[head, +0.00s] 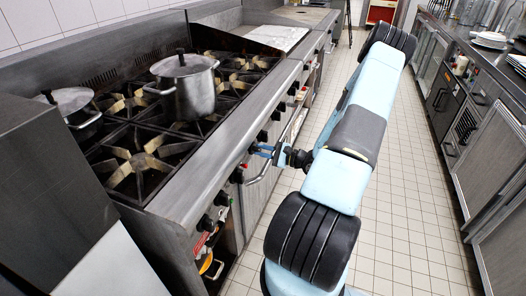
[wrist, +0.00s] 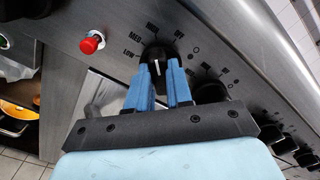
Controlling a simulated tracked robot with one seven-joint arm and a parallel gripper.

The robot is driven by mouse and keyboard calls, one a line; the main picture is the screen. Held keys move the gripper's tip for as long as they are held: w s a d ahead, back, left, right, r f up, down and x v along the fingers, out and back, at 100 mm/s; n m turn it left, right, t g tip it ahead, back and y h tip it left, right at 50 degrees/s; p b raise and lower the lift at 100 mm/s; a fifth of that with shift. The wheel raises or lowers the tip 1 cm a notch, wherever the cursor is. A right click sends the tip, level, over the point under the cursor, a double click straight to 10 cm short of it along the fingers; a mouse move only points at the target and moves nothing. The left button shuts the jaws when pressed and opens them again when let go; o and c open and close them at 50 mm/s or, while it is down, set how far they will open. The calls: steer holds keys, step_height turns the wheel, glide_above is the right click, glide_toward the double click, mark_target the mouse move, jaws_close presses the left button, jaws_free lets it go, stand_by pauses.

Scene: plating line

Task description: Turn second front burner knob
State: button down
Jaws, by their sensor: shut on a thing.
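A black burner knob (wrist: 156,49) with a white pointer line sits on the steel control panel in the wrist view, beside printed marks including LOW, MED and OFF. My gripper (wrist: 158,72) has its two blue fingers on either side of this knob and is shut on it. In the head view my gripper (head: 262,150) reaches the stove's front panel from the right, and the fingers mostly hide the held knob. Other black knobs line the panel, including one (wrist: 210,92) close to the right finger and one (head: 222,199) nearer the camera.
A red button (wrist: 91,43) sits left of the held knob. A steel handle rail (head: 262,172) runs below the panel near my gripper. A lidded pot (head: 185,88) stands on the burners, with another (head: 72,103) at left. The tiled aisle (head: 395,215) on the right is clear.

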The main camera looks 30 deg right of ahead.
steer(key=shift+d, duration=0.1)
steer(key=c, duration=1)
jaws_free()
steer(key=v, duration=1.3)
steer(key=shift+s+d+f, duration=0.1)
steer(key=shift+s+d, duration=0.05)
steer(key=shift+s, duration=0.15)
steer(key=a+r+n+g+h, duration=0.2)
steer(key=a+r+n+g, duration=1.1)
steer(key=a+r, duration=0.6)
steer(key=s+a+r+n+t+h, duration=0.1)
steer(key=s+a+r+n+h, duration=0.1)
steer(key=r, duration=0.4)
steer(key=s+a+r+n+t+h, duration=0.2)
steer(key=s+a+r+h, duration=0.1)
steer(key=s+r, duration=0.4)
steer(key=s+a+r+n+t+h, duration=0.1)
steer(key=s+a+r+n+h, duration=0.1)
steer(key=r, duration=0.5)
steer(key=shift+s+a+r+h, duration=0.1)
steer(key=shift+s+a+h, duration=0.15)
steer(key=shift+s+h, duration=0.35)
steer(key=shift+s+a+h, duration=0.3)
steer(key=shift+s+h, duration=0.1)
steer(key=shift+s, duration=0.4)
